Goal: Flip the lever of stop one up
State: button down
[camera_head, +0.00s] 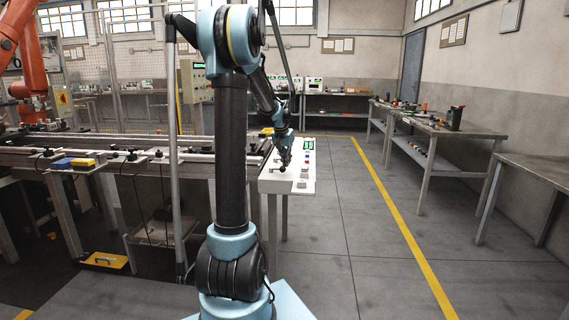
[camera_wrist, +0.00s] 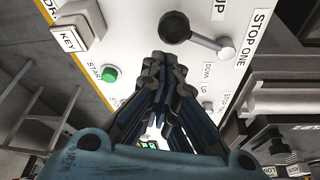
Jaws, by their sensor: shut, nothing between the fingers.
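The stop one lever shows in the wrist view as a silver rod (camera_wrist: 205,41) with a large black round part at its left and a rounded silver end at its right. It lies beside the STOP ONE label (camera_wrist: 250,37) on a white panel (camera_wrist: 130,25), between UP and DOWN labels. I cannot tell its exact setting. My gripper (camera_wrist: 164,62) is shut and empty, its fingertips just below the black part in the picture. I cannot tell whether they touch it. In the head view my gripper (camera_head: 283,162) is over the white control panel (camera_head: 300,187); the lever is too small to make out.
A green START button (camera_wrist: 109,74) and a KEY label (camera_wrist: 69,38) are left of my fingers. Another label pair lies to their right, partly hidden. The conveyor (camera_head: 130,144) adjoins the panel's left side. Open floor (camera_head: 335,230) and workbenches (camera_head: 440,130) are at right.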

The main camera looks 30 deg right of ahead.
jog(key=shift+w+d+r, duration=0.25)
jog(key=shift+w+d, duration=0.1)
jog(key=shift+d, duration=0.3)
jog(key=shift+w+d+r, duration=0.2)
jog(key=shift+w+d, duration=0.15)
jog(key=shift+d, duration=0.25)
jog(key=v, duration=0.9)
jog(key=shift+r, duration=0.3)
jog(key=shift+a, duration=0.2)
jog(key=s+a+f+n+y, duration=0.15)
jog(key=s+a, duration=0.25)
jog(key=a, duration=0.5)
jog(key=s+a+f+n, duration=0.2)
jog(key=s+a, duration=0.2)
jog(key=a, duration=0.5)
jog(key=s+a+f+n, duration=0.1)
jog(key=s+a+n, duration=0.15)
jog(key=a, duration=0.65)
jog(key=s+a+f+n+y, duration=0.1)
jog(key=s+a+f+n, duration=0.1)
jog(key=s+a+f, duration=0.5)
jog(key=s+a+f+n+y, duration=0.1)
jog(key=s+a+f+n, duration=0.2)
jog(key=s+a+f, duration=0.5)
jog(key=s, duration=0.4)
jog(key=shift+s+a+f, duration=0.15)
jog(key=shift+a+f, duration=0.05)
jog(key=shift+f, duration=0.15)
